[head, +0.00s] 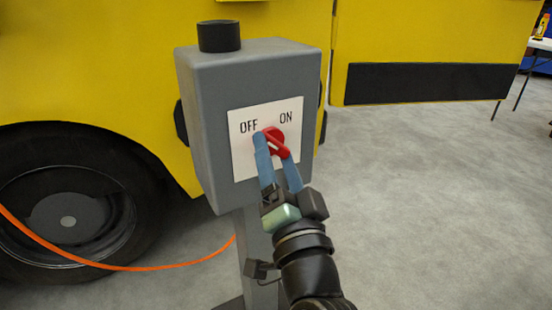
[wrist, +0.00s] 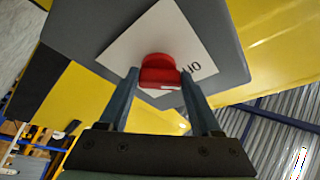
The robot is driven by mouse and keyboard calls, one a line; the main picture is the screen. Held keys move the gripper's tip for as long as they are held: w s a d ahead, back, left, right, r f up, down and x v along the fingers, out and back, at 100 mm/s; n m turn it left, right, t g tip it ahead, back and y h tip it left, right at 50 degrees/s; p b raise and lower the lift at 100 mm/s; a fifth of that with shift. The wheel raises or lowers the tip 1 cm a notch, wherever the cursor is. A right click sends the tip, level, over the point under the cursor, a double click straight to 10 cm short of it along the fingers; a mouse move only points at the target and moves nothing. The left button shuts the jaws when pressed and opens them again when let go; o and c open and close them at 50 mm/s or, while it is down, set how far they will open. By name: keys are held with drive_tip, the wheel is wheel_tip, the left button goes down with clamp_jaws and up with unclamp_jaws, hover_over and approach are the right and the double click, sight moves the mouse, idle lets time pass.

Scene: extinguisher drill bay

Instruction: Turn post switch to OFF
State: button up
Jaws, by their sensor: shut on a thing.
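The post switch is a grey box (head: 205,120) on a grey post (head: 252,228). Its white plate (head: 243,165) reads OFF at upper left and ON at upper right. A red knob (head: 273,134) sits on the plate below and between the words. Its raised grip slants from upper left to lower right, toward OFF at its upper end. My gripper (head: 274,148) reaches it from below, with its blue fingers shut on the knob.
A yellow vehicle (head: 90,60) with a black wheel (head: 70,220) stands close behind the box. An orange hose (head: 150,268) hangs at the left. Grey floor (head: 430,210) is clear at the right. A table (head: 540,43) stands at the far right.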

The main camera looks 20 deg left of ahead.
drive_tip(key=o, duration=1.4)
drive_tip(key=v, duration=1.3)
